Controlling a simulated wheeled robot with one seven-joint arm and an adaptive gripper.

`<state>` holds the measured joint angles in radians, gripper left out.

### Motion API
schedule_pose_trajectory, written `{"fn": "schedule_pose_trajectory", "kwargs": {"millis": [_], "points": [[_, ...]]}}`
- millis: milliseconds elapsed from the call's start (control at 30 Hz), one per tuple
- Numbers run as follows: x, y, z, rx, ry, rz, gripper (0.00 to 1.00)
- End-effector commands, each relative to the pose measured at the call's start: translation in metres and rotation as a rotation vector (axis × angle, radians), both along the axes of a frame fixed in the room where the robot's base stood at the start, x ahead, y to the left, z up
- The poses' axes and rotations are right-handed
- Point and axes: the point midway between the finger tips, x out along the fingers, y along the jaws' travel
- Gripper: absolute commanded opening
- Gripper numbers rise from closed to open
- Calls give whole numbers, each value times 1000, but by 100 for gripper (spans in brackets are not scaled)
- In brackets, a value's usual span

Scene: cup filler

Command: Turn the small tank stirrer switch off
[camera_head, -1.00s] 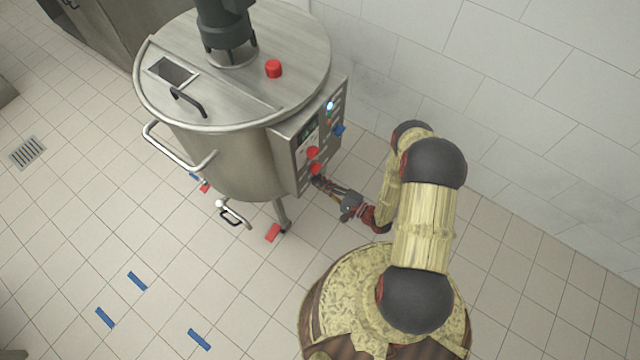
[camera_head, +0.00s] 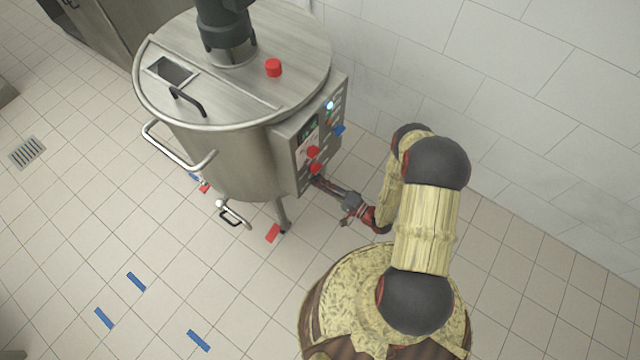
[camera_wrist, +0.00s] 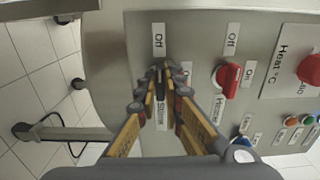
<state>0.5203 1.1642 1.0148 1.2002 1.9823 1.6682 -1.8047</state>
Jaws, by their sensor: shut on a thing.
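The steel tank (camera_head: 240,155) carries a control panel (camera_head: 304,150) on its right side, also seen close up in the wrist view (camera_wrist: 200,40). My gripper (camera_head: 317,181) reaches the panel's lower edge. In the wrist view its fingers (camera_wrist: 161,78) are shut on the stirrer switch, one on the left and one on the right. The fingers hide most of the switch, so I cannot read its exact angle. An "Off" label (camera_wrist: 158,40) sits above the fingertips, and a "Stirrer" label (camera_wrist: 161,114) shows below, between the fingers.
The red heater switch (camera_wrist: 228,80) is just right of my fingers, with its own "Off" label above. A red heat knob (camera_wrist: 310,69) and several coloured buttons are further right. A valve handle (camera_head: 231,213) sticks out low on the tank. A tiled wall (camera_head: 500,120) stands behind my arm.

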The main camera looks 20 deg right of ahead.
Motion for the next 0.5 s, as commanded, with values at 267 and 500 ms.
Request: {"fn": "schedule_pose_trajectory", "kwargs": {"millis": [267, 500], "points": [[-1, 1, -2, -1, 4, 1, 15], [-1, 0, -1, 0, 3, 1, 27]]}}
